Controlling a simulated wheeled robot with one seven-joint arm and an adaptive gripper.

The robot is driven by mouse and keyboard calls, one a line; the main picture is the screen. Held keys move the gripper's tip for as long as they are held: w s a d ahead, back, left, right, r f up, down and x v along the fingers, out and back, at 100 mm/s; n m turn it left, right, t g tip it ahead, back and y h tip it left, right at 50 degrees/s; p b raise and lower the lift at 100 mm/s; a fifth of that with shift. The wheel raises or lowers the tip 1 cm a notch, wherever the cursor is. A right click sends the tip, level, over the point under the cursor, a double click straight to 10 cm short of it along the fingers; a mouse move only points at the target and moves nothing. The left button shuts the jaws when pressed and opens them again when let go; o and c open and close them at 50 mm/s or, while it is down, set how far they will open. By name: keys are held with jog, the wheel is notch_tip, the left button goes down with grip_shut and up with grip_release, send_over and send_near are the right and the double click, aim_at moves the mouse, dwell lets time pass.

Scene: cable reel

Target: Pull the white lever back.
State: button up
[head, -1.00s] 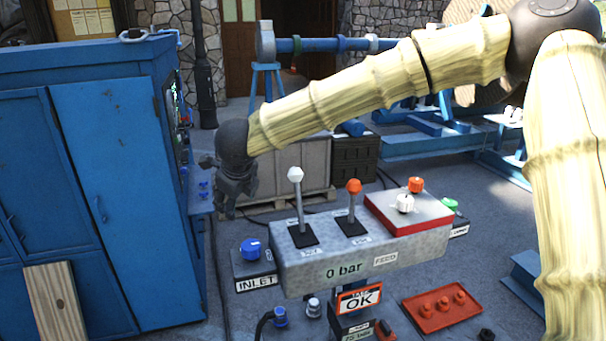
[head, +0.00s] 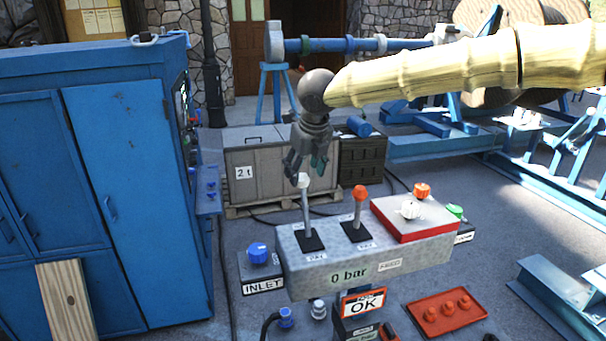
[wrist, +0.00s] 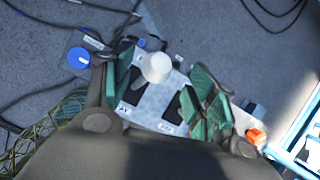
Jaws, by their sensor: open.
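The white lever (head: 305,208) stands nearly upright on the left of the grey control box (head: 300,278), with a white knob on top. My gripper (head: 305,172) points down right above the knob in the head view. In the wrist view the white knob (wrist: 156,67) lies between the two green-padded fingers of my gripper (wrist: 165,90), which are apart. I cannot tell whether either finger touches it. An orange-knobbed lever (head: 359,208) stands just to the right on the same box.
A red-edged panel with a white knob (head: 410,210) and an orange knob sits on the box's right end. A blue INLET knob (head: 257,252) is at the left. A blue cabinet (head: 130,200) stands further left. A wooden crate (head: 268,168) is behind.

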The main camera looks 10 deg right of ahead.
aim_at(302, 174)
jog(key=x, duration=0.1)
jog(key=p+x, duration=0.1)
jog(key=x, duration=0.1)
jog(key=shift+w+a+f, duration=0.15)
jog(key=shift+a+f, duration=0.1)
jog(key=shift+a, duration=0.05)
jog(key=shift+w+d+f, duration=0.1)
jog(key=shift+d+f, duration=0.05)
jog(key=shift+f, duration=0.15)
grip_shut()
